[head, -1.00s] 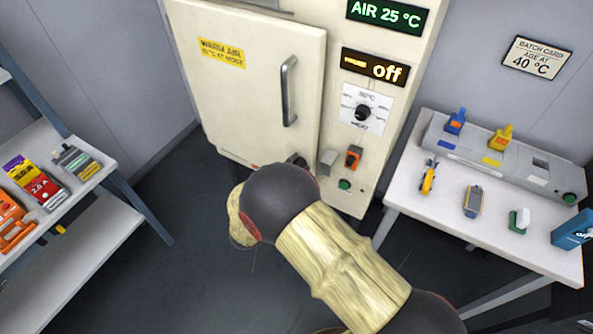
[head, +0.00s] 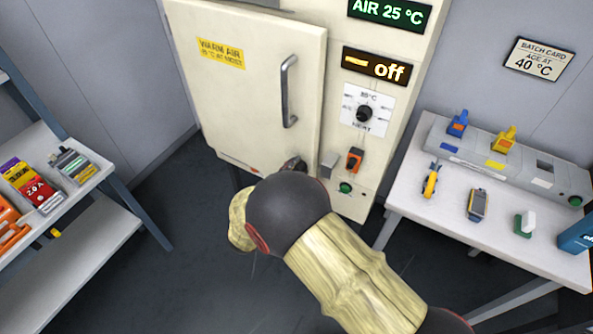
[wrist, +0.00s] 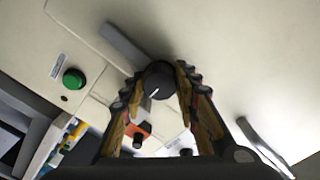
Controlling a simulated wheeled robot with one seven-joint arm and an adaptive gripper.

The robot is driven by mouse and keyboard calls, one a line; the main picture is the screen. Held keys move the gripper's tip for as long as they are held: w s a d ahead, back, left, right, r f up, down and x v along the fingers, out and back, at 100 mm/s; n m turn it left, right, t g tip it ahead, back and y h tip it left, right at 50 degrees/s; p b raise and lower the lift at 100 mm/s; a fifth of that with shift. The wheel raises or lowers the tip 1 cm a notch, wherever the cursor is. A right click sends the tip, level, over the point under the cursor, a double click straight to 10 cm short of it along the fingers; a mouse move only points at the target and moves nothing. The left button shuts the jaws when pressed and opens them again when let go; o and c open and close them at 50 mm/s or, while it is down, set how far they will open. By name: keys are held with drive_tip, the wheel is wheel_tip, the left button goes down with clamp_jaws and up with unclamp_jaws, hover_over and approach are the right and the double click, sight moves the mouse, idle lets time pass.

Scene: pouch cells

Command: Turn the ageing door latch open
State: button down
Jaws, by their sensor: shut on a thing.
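The cream ageing cabinet has a closed-looking door (head: 250,75) with a vertical bar handle (head: 289,90). The latch's round black knob (wrist: 159,80) sits low at the door's edge, between my fingertips in the wrist view. My gripper (wrist: 159,84) is shut on this knob, one finger on each side. A flat grey bar (wrist: 125,45) slants away from the knob toward the upper left; I cannot tell whether it is part of the latch. In the head view my dark wrist and arm hide most of the gripper and latch.
Right of the door are a dial (head: 364,112), an orange switch (head: 355,160), a green button (head: 345,187) and a display reading off (head: 376,66). A table (head: 405,205) with tools stands right, a shelf (head: 75,255) left.

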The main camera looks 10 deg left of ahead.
drive_tip(key=shift+f, duration=0.1)
drive_tip(key=c, duration=1.4)
unclamp_jaws()
drive_tip(key=shift+o, duration=0.4)
drive_tip(key=v, duration=1.2)
